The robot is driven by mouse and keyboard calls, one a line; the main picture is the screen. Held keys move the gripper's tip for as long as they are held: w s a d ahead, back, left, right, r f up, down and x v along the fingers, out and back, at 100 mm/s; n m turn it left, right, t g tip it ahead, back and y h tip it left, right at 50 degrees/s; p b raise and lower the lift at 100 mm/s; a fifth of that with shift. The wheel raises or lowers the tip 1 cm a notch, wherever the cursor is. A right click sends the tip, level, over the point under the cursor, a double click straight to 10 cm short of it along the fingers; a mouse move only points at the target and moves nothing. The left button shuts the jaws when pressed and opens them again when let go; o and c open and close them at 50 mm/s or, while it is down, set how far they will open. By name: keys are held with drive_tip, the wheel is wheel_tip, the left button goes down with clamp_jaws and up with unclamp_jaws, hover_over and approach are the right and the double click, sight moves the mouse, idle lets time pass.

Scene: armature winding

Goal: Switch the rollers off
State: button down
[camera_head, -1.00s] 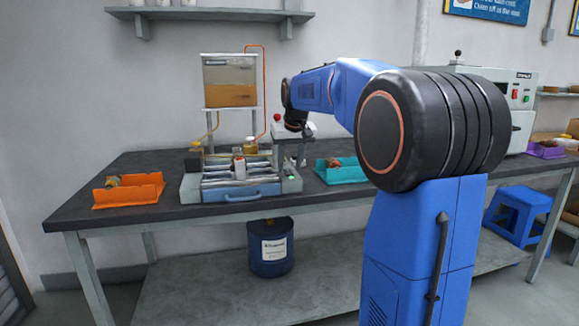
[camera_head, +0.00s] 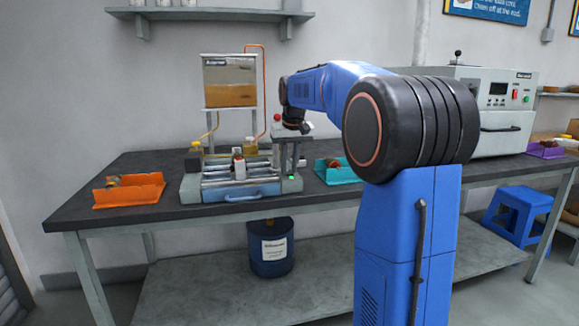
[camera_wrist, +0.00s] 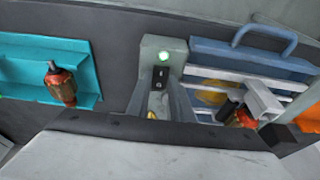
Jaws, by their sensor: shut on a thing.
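The roller machine (camera_head: 232,195) stands on the bench, with silver rollers and a blue front handle. Its grey control box (camera_wrist: 165,45) carries a lit green lamp (camera_wrist: 164,57), also seen in the head view (camera_head: 291,178). A black rocker switch (camera_wrist: 158,78) sits below the lamp in the wrist view. My gripper (camera_head: 289,166) is down at the right end of the machine. In the wrist view its two grey fingers (camera_wrist: 160,98) reach to the switch, one on each side, and are shut on it. The fingers hide part of the switch.
A teal tray (camera_wrist: 92,75) with a copper-red armature (camera_wrist: 60,84) lies beside the control box. An orange tray (camera_head: 145,198) is left of the machine. A tank (camera_head: 229,75) of amber liquid stands behind. A white oven-like unit (camera_head: 500,135) stands at right.

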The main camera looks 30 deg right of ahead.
drive_tip(key=shift+w+r+g, duration=0.1)
drive_tip(key=shift+w+g, duration=0.2)
drive_tip(key=shift+g, duration=0.4)
drive_tip(key=c, duration=1.6)
unclamp_jaws()
drive_tip(key=shift+o, duration=0.2)
wheel_tip(320, 180, up, 17)
drive_tip(key=s, duration=0.2)
drive_tip(key=shift+s+a, duration=0.15)
drive_tip(key=shift+a, duration=0.1)
drive_tip(key=shift+r, duration=0.1)
